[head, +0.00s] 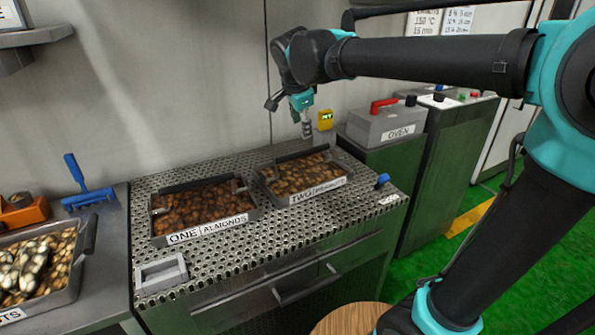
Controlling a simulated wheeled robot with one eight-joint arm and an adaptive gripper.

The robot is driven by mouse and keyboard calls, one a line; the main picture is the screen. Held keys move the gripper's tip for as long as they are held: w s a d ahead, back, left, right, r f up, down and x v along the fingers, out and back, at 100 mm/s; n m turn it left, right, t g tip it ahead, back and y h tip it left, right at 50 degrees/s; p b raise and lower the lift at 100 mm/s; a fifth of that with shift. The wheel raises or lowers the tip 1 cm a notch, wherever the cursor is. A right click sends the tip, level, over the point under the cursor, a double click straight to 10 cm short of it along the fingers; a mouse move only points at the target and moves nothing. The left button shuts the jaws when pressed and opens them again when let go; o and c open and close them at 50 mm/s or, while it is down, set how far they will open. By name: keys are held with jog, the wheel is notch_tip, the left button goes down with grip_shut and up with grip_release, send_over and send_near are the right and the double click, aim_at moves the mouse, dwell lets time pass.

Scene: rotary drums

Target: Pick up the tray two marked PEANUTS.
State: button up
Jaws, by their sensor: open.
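The tray marked TWO (263,191) stands on the perforated metal counter top, right of the middle. It is dark, holds light brown nuts, and the second word on its label is hard to read. My gripper (307,134) is above the far side of this tray, pointing down, apart from it and empty. The fingers are small in the head view. The tray marked ONE ALMONDS (256,213) stands to the left on the same counter and holds darker brown nuts.
A grey box labelled OVEN (400,133) with a red handle stands right of the counter. A small grey frame (161,273) lies at the counter's front left. A nut tray (70,292) and a blue scraper (88,196) are at far left. A wooden round top (350,319) is in front.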

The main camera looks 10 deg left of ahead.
aim_at(302, 151)
jog(key=x, duration=1.7)
jog(key=shift+w+a+r, duration=0.1)
jog(key=shift+w+a, duration=0.1)
jog(key=shift+a, duration=0.2)
grip_shut()
